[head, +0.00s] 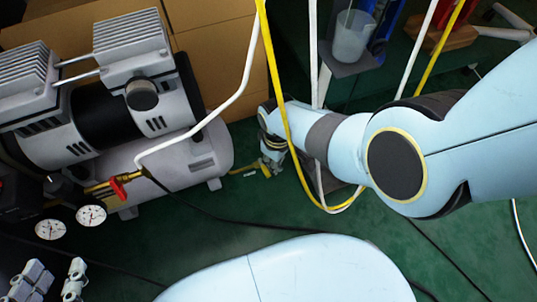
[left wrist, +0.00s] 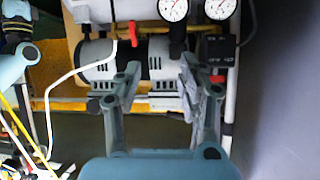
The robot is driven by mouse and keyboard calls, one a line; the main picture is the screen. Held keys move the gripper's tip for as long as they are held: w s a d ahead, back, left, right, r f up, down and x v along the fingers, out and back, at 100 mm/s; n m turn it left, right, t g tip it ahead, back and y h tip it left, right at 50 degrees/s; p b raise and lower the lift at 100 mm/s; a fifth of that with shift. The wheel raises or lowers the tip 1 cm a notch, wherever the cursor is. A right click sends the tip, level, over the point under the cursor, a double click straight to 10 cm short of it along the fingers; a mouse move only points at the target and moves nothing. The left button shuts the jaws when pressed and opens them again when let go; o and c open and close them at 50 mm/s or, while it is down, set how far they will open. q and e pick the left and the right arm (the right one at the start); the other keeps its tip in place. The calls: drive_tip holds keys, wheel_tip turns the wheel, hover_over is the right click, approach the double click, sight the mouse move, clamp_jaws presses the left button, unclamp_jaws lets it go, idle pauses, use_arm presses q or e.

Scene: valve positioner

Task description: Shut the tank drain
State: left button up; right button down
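The tank (head: 195,165) of the compressor lies at the left in the head view. A small yellow fitting (head: 248,170), possibly the drain, shows at its right end, low near the floor. My right gripper (head: 271,163) points down beside that fitting, at the far end of my right arm. Its fingers are small and partly hidden, so I cannot tell whether they touch it or are shut. My left gripper (head: 52,280) is at the lower left, below the gauges. In the left wrist view it (left wrist: 160,82) is open, its fingers apart with nothing held between them.
A red valve handle (head: 117,188) and two round gauges (head: 91,215) are at the compressor's near left. White and yellow hoses (head: 272,70) hang in front of my right arm. Cardboard boxes (head: 215,50) stand behind. Green floor (head: 215,225) is open except for a black cable.

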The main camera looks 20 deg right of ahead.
use_arm(q)
wheel_tip(320, 180, up, 8)
drive_tip(key=g+p, duration=0.6)
drive_tip(key=g, duration=0.2)
drive_tip(key=shift+s+a+g+y, duration=0.3)
drive_tip(key=shift+s+a, duration=0.05)
drive_tip(key=shift+s, duration=0.05)
use_arm(e)
wheel_tip(320, 180, up, 7)
drive_tip(key=shift+d, duration=0.35)
